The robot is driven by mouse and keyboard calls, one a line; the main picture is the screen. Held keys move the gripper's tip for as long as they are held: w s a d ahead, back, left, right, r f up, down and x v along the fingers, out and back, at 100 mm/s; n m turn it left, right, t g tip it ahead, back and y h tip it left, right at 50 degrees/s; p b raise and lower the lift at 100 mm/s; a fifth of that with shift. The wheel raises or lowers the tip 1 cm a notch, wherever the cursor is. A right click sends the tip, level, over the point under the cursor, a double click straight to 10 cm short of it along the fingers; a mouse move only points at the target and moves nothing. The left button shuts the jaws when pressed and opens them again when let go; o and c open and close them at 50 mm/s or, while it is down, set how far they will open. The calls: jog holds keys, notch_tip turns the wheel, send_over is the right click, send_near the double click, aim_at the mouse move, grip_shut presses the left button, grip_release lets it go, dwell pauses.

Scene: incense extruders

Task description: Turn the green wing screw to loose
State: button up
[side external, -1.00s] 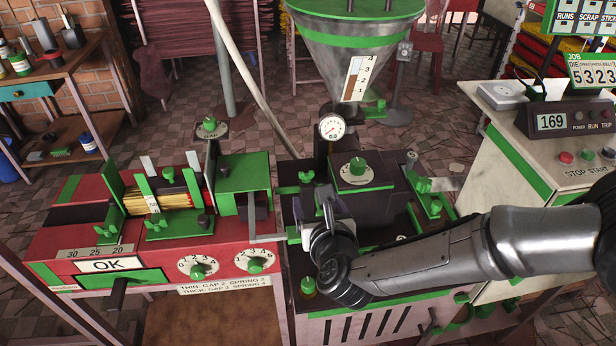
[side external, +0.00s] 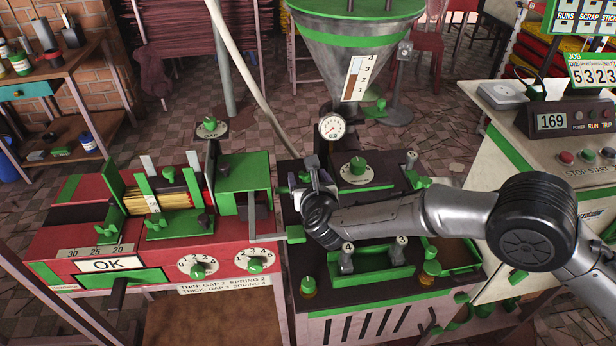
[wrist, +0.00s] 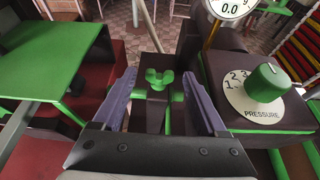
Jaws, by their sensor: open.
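The green wing screw (wrist: 159,79) shows in the wrist view on top of a dark block, its two wings spread to left and right. My gripper (wrist: 158,92) is open, with a purple-grey finger on each side of the screw and a visible gap to each. It holds nothing. How far the fingertips are above the screw is hard to tell.
The pressure dial (wrist: 262,84) stands close right of the fingers, with a round gauge (side external: 332,127) behind. A green-topped box (wrist: 45,62) is at the left. A green tray (side external: 372,273) with dies marked 4 and 3 is in front.

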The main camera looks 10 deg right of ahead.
grip_shut()
dwell(0.3)
jog(key=shift+d+n+y, duration=0.2)
jog(key=shift+n+y, duration=0.2)
jog(key=shift+y, duration=0.1)
jog(key=shift+d+n+y, duration=0.15)
jog(key=shift+n+y, duration=0.65)
jog(key=shift+y, duration=0.1)
jog(key=shift+w+d+n+g+y, duration=0.1)
jog(key=shift+d+n+g+y, duration=0.1)
jog(key=shift+n+g+y, duration=0.95)
jog(key=shift+n+y, duration=0.65)
jog(key=shift+y, duration=0.1)
grip_release()
